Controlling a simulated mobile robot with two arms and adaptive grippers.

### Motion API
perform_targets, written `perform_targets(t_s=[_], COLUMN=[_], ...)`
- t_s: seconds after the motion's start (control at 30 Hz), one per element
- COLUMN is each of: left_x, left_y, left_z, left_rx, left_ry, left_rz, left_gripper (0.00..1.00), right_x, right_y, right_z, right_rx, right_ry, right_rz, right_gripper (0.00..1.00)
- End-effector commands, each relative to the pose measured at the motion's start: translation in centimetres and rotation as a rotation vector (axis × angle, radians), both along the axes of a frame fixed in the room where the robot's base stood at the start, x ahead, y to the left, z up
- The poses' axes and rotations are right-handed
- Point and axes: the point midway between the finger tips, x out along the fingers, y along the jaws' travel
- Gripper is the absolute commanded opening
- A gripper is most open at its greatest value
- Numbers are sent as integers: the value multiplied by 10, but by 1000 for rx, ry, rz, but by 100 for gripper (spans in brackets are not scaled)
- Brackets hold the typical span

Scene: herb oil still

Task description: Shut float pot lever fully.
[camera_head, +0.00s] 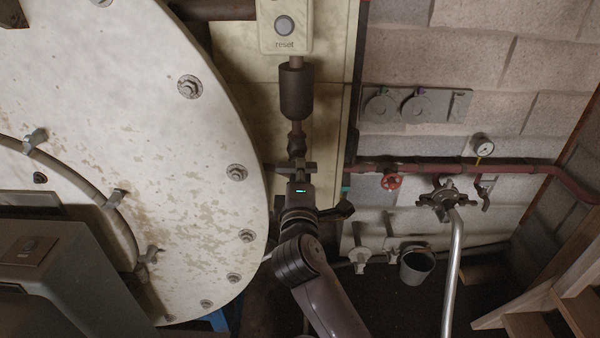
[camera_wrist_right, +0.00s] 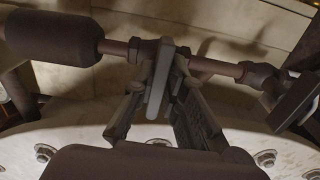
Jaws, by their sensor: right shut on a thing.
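The float pot appears to be the dark cylinder (camera_head: 296,92) on a vertical pipe against the pale panel; it also shows in the right wrist view (camera_wrist_right: 55,37). In that wrist view the lever (camera_wrist_right: 161,80) is a narrow grey bar at a fitting on the pipe beside the pot. My right gripper (camera_head: 297,168) is at this fitting, just below the pot in the head view. In the wrist view its fingers (camera_wrist_right: 160,88) lie on both sides of the lever and are shut on it. The gripper hides the lever in the head view. My left gripper is not in view.
The large pale bolted vessel (camera_head: 195,160) stands close on the left. A reset button box (camera_head: 285,26) is above the pot.

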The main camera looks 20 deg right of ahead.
Motion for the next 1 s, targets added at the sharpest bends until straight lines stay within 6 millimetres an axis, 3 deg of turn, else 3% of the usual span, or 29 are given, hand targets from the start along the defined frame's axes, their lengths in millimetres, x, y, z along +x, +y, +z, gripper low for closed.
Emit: perform_targets(t_s=[0.37, 0.4, 0.67, 1.0], left_x=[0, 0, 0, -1], left_y=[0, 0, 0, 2], left_z=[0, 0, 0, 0], left_rx=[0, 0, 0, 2], left_ry=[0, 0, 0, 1], left_rz=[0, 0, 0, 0], left_gripper=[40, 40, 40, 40], right_x=[0, 0, 0, -2], right_y=[0, 0, 0, 1], right_z=[-1, -1, -1, -1], right_rx=[11, 11, 8, 6], right_ry=[1, 1, 1, 0], right_rz=[0, 0, 1, 1], right_gripper=[0, 13, 31, 31])
